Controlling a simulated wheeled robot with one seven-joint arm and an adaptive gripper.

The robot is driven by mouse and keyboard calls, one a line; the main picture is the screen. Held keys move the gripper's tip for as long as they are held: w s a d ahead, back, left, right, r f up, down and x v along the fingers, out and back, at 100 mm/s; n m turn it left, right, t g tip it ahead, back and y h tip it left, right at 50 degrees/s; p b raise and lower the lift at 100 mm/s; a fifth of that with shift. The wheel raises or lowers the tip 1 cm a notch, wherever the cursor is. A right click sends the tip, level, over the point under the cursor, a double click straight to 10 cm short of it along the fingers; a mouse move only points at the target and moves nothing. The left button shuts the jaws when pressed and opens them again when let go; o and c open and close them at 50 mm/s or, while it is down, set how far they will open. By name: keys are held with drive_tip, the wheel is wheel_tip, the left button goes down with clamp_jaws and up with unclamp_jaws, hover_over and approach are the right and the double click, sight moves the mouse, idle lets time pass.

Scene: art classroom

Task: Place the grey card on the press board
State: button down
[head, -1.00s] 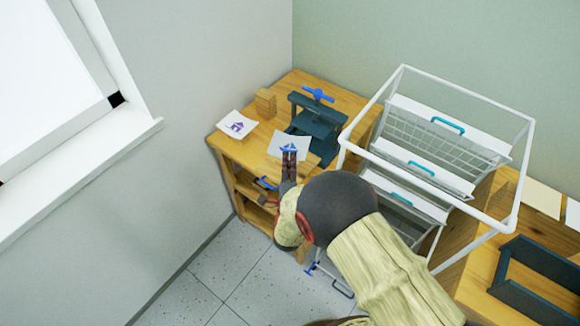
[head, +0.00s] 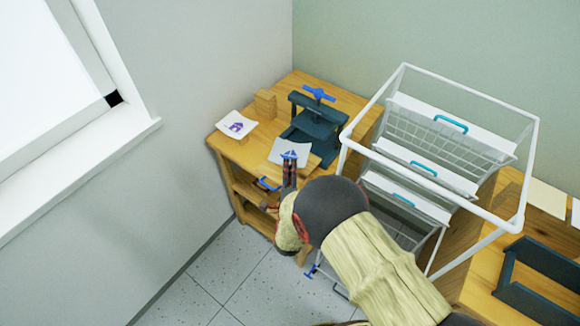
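The pale grey card (head: 284,147) carries a small blue mark and shows in the head view over the left table. My gripper (head: 289,160) is at the card's near edge. Its dark fingers look close together and shut on that edge. The press board (head: 308,172) is a light wooden board in front of the dark teal press (head: 313,122). The card and my gripper cover part of the board. The card appears over the board, but I cannot tell whether it touches it.
A white card with a purple house (head: 236,124) lies left on the table, near a wooden block stack (head: 265,103). A white wire rack (head: 440,150) with teal-handled drawers stands close right of my arm. A dark frame (head: 545,275) sits on the right table.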

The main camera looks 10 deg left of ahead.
drive_tip(key=shift+f, duration=0.3)
drive_tip(key=c, duration=2.3)
unclamp_jaws()
drive_tip(key=shift+r, duration=0.15)
drive_tip(key=shift+r+p, duration=0.6)
drive_tip(key=shift+p, duration=0.15)
drive_tip(key=p+v, duration=0.1)
drive_tip(key=v, duration=1.1)
drive_tip(key=shift+f, duration=0.1)
